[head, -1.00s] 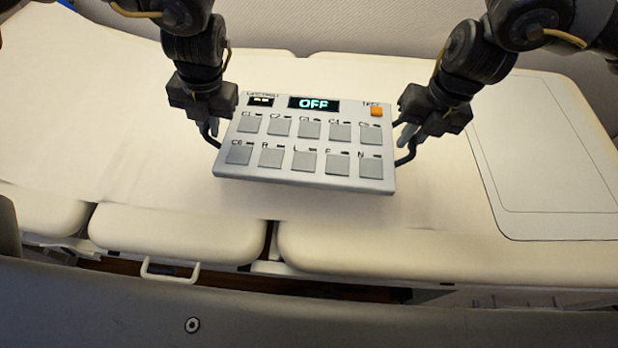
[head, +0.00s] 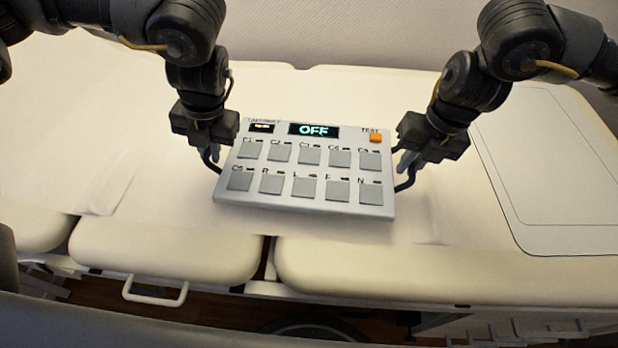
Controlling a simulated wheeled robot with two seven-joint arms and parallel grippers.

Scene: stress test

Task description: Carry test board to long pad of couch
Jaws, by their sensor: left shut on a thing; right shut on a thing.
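The test board (head: 308,205) is a grey panel with two rows of square buttons, a lit display reading OFF and an orange TEST button. It is in the middle of the head view, above the cream couch. My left gripper (head: 212,160) is shut on the dark handle at the board's left side. My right gripper (head: 405,172) is shut on the handle at its right side. The fingertips are partly hidden by the gripper bodies. The couch's long pad (head: 380,262) spreads behind and below the board. I cannot tell the gap between board and pad.
A flat outlined panel (head: 550,170) lies on the couch at the right. Smaller pads (head: 165,250) line the front left, with a white loop handle (head: 155,290) below. A pale wall (head: 350,30) stands behind. The pad around the board looks clear.

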